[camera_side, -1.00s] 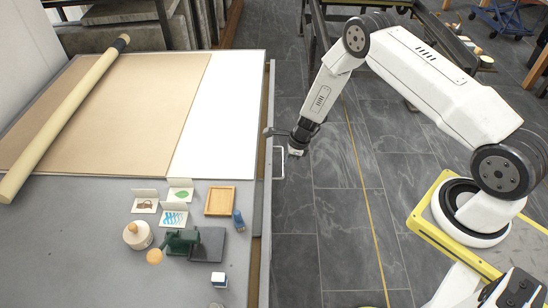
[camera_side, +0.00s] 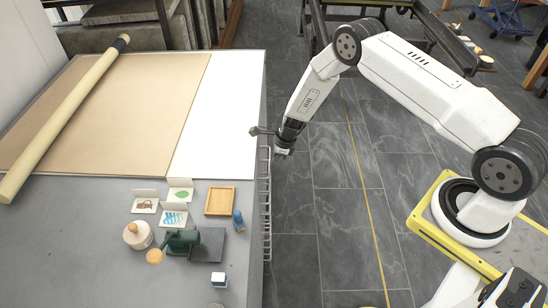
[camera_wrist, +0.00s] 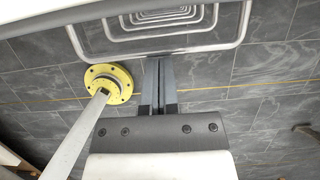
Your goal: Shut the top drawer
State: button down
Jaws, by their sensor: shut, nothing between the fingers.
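The top drawer belongs to the flat grey-topped cabinet (camera_side: 100,235). Its front now lies about in line with the cabinet's right edge in the side view, with no open strip showing. A row of pale wire handles (camera_side: 267,215) runs down that front; I cannot tell exactly which one is the top drawer's. In the wrist view, nested handles (camera_wrist: 215,47) stand just beyond my fingertips. My gripper (camera_side: 283,151) is shut and empty, close beside the cabinet's right edge. Its fingers show together in the wrist view (camera_wrist: 158,62). Whether they touch a handle or the front is unclear.
On the cabinet top are a brown board (camera_side: 115,115), a paper roll (camera_side: 65,115), a white sheet (camera_side: 220,120), print cards (camera_side: 173,217), a wooden tray (camera_side: 220,201) and a green press (camera_side: 182,241). Dark tiled floor (camera_side: 340,225) right of the cabinet is clear.

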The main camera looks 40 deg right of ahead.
jog(key=v, duration=0.8)
jog(key=shift+s+d, duration=0.2)
jog(key=shift+s, duration=0.05)
dwell(0.4)
jog(key=shift+r, duration=0.1)
jog(key=s+a+r+n+h, duration=0.1)
jog(key=s+a+r+n, duration=0.1)
jog(key=s+r+n, duration=0.35)
jog(key=s+a+r+n, duration=0.1)
jog(key=s+r+n, duration=0.2)
jog(key=r+n, duration=0.5)
jog(key=s+r+n, duration=0.4)
jog(key=s+n, duration=0.2)
jog(key=s+a+r+n+h, duration=0.1)
jog(key=s+r+n, duration=0.3)
jog(key=s+n, duration=0.2)
jog(key=shift+s+a+n, duration=0.3)
jog(key=shift+s+n, duration=0.1)
jog(key=shift+n, duration=0.35)
